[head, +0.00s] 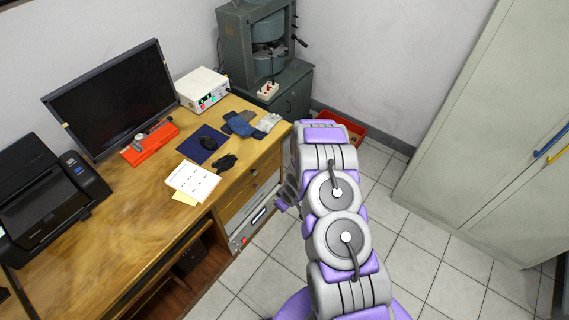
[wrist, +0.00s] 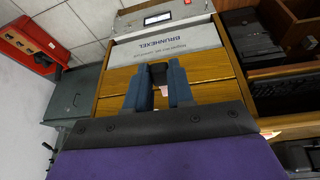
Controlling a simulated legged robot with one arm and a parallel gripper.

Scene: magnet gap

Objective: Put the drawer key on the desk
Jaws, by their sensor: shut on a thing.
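My gripper (wrist: 159,72) shows in the wrist view with its two blue fingers in front of the wooden drawer fronts (wrist: 113,82). It is shut on a small dark thing (wrist: 158,74) between the fingertips. I cannot tell whether this is the drawer key or a drawer handle. A small pale pinkish patch shows between the fingers. In the head view my gripper (head: 281,203) is partly hidden by my arm, beside the desk's drawer side. The desk (head: 110,215) has a wooden top. I cannot make out a key elsewhere.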

